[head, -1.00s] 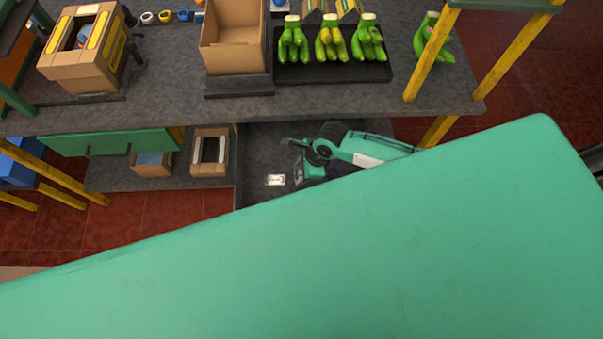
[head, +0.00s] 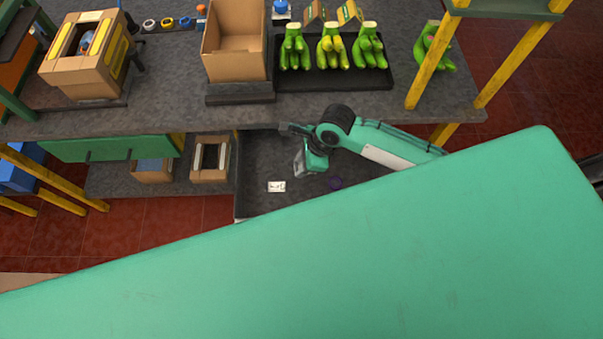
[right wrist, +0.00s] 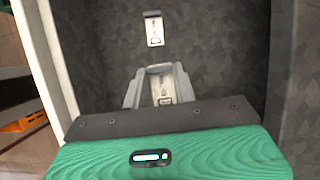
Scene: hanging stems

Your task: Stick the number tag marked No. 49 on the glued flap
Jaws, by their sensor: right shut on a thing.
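My right gripper (head: 300,165) hangs over an open drawer-like tray (head: 255,150) below the counter. In the right wrist view the gripper (right wrist: 160,88) is shut on a small pale tag (right wrist: 162,92), held between its grey fingers. Its dark print is too small to read. A second white tag (head: 276,186) lies flat on the tray floor, left of the gripper; it also shows in the right wrist view (right wrist: 154,30), beyond the fingertips. Its number is unreadable too. I cannot tell which flap carries glue. My left gripper is out of view.
On the counter stand an open cardboard box (head: 235,55), a taped box (head: 88,55) and a black tray (head: 350,80) with green banana bunches. Yellow posts (head: 431,65) rise at right. A green panel covers the foreground.

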